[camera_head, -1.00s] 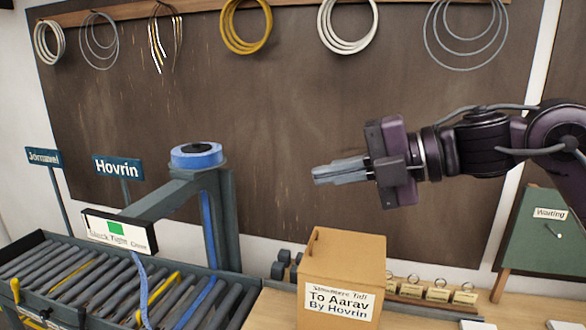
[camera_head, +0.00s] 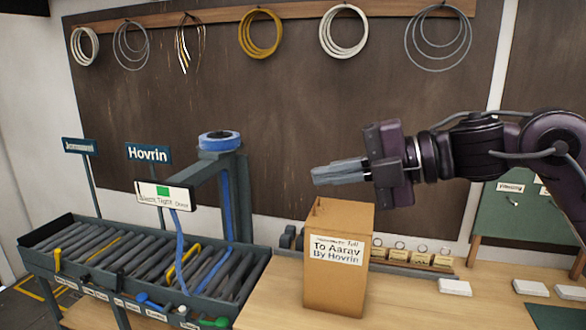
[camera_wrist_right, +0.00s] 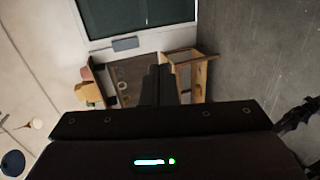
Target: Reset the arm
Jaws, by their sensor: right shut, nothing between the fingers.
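My right gripper (camera_head: 316,176) comes in from the right in the head view. Its fingers are shut together, empty, and point left. It hovers above the cardboard box (camera_head: 333,285), apart from it, in front of the dark wall board. In the right wrist view the closed fingers (camera_wrist_right: 159,85) show dark at the middle. My left gripper is not in view.
The box, labelled "To Aarav By Hovrin", stands on the wooden table (camera_head: 270,300). A roller rack (camera_head: 130,265) with a blue-topped post (camera_head: 219,142) and a "Hovrin" sign (camera_head: 148,153) is at left. Wire coils (camera_head: 260,33) hang above. White cards (camera_head: 455,288) lie at right.

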